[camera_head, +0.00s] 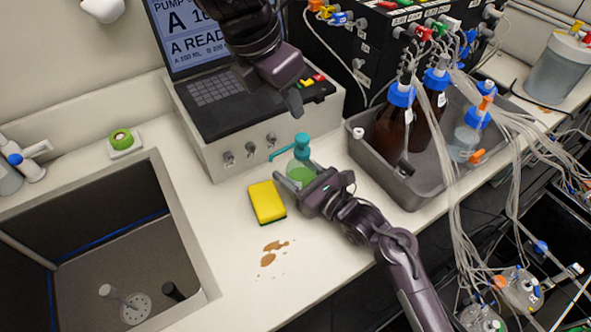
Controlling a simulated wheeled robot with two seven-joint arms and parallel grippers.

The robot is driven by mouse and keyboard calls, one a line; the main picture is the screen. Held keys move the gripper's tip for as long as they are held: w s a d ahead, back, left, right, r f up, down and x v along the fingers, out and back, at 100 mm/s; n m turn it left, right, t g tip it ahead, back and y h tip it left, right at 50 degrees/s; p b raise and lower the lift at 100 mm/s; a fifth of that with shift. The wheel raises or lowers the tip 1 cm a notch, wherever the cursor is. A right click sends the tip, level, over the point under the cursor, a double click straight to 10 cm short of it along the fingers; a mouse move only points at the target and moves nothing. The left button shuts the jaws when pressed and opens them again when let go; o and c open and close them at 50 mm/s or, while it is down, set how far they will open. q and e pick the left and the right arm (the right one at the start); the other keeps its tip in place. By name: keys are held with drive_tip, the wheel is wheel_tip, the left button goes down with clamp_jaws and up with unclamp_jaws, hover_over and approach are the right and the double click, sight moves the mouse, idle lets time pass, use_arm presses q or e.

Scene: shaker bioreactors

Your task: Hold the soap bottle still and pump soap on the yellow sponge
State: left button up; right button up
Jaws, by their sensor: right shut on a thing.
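The soap bottle (300,173) is clear with green soap and stands upright on the counter. Its teal pump head (301,140) has a nozzle pointing left, toward the space above the sponge. The yellow sponge (266,202), with a green underside, lies on the counter just left of the bottle. My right gripper (291,184) is shut on the bottle's lower body, reaching in from the right. My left gripper (294,104) hangs above the pump head, apart from it, with its fingertip pointing down; its fingers overlap, so its opening is unclear.
A pump controller with a screen (230,125) stands directly behind the bottle. A grey tray (408,185) with brown bottles and tubing is at the right. A sink (90,240) opens at the left. Brown spills (270,252) lie on the counter in front of the sponge.

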sight(302, 137)
use_arm(q)
drive_tip(key=shift+c, duration=0.2)
use_arm(e)
drive_tip(key=c, duration=0.4)
use_arm(q)
drive_tip(key=shift+w+d+f, duration=0.1)
drive_tip(key=shift+f, duration=0.05)
drive_tip(key=c, duration=0.5)
use_arm(e)
drive_tip(key=shift+c, duration=0.2)
use_arm(q)
drive_tip(key=shift+w+d+f+n+g+y, duration=0.1)
drive_tip(key=shift+w+f+n+g+y, duration=0.05)
drive_tip(key=shift+n+g+y, duration=0.2)
drive_tip(key=shift+c, duration=1.1)
drive_tip(key=shift+w+d+f+n+g+y, duration=0.25)
drive_tip(key=shift+w+d+n+g+y, duration=0.25)
drive_tip(key=shift+n, duration=0.25)
clamp_jaws()
drive_tip(key=shift+w+d+f+n+g+y, duration=0.2)
drive_tip(key=shift+d+f+n, duration=0.15)
drive_tip(key=shift+f, duration=0.6)
drive_tip(key=shift+w+d+f+n+g+y, duration=0.1)
drive_tip(key=shift+w+d+f+n+y, duration=0.25)
drive_tip(key=shift+f, duration=0.55)
drive_tip(key=shift+w+d+f+n+g+y, duration=0.15)
drive_tip(key=shift+f+n, duration=0.25)
drive_tip(key=shift+f, duration=0.55)
drive_tip(key=shift+s, duration=0.1)
